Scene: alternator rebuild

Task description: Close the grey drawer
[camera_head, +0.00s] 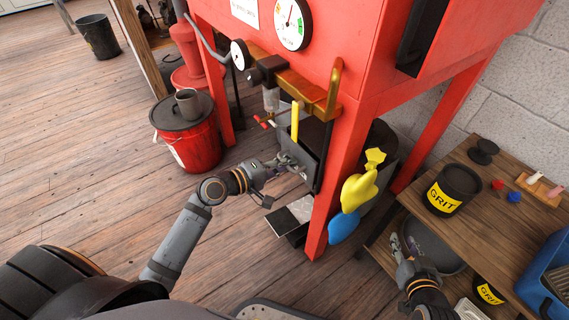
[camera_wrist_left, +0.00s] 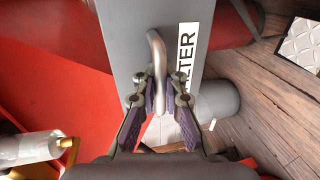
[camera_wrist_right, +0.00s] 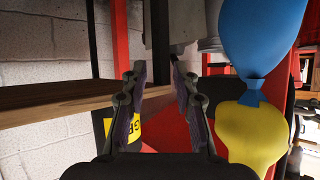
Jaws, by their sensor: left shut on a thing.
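The grey drawer (camera_head: 309,153) sits low under the red cabinet (camera_head: 345,60), between its legs. In the head view I cannot tell how far out the drawer stands. My right gripper (camera_head: 403,246) is open and empty beside the wooden shelf; its spread fingers also show in the right wrist view (camera_wrist_right: 160,75).
A red bucket (camera_head: 190,140) with a dark lid and grey cup stands left of the cabinet. A wooden shelf (camera_head: 490,200) with a grit tub (camera_head: 452,190) is at right. A metal-topped pedal (camera_head: 290,215) lies below the drawer.

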